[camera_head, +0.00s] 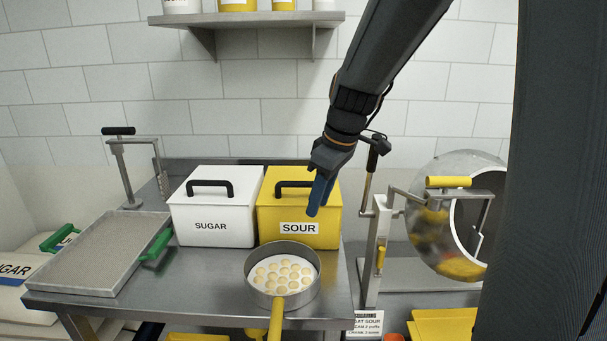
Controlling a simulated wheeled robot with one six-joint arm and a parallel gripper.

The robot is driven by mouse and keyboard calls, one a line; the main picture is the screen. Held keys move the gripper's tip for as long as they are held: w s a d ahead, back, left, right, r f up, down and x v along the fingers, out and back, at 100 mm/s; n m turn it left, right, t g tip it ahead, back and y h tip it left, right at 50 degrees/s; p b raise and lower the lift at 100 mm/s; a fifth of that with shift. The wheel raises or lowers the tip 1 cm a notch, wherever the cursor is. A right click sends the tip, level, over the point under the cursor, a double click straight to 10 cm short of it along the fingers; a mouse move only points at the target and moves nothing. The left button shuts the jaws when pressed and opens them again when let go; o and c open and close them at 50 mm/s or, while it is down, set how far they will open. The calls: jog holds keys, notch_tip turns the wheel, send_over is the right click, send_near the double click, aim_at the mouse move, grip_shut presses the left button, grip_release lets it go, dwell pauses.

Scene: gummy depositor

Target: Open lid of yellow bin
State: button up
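The yellow bin (272,219) labelled SOUR stands on the metal table, to the right of the white bin. Its lid (273,198) is on, with a black bar handle (292,184) on top. My gripper (312,211) reaches down from the upper right, with blue fingers in front of the bin's right side in the picture. The fingers overlap each other in this view, so their opening is not clear. I cannot tell whether they touch the bin. The right end of the handle is close to or behind my gripper.
A white SUGAR bin (211,226) stands left of the yellow bin. A round pan (314,283) of pale pieces with a yellow handle is in front. A tray (96,255) with green handles lies left. A tumbler drum (440,240) stands right. A shelf (246,19) hangs above.

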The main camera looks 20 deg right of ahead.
aim_at(303, 183)
jog(key=w+d+r+n+y, duration=0.1)
jog(key=w+r+n+y, duration=0.1)
jog(key=w+r+n, duration=0.55)
jog(key=shift+m+t, duration=0.4)
jog(key=shift+m, duration=0.35)
jog(key=x, duration=0.2)
jog(key=p+x, duration=0.1)
jog(key=x, duration=0.1)
jog(key=p+x, duration=0.1)
jog(key=x, duration=0.1)
jog(key=shift+s+f, duration=0.1)
jog(key=shift+s, duration=0.15)
jog(key=shift+c, duration=0.5)
grip_shut()
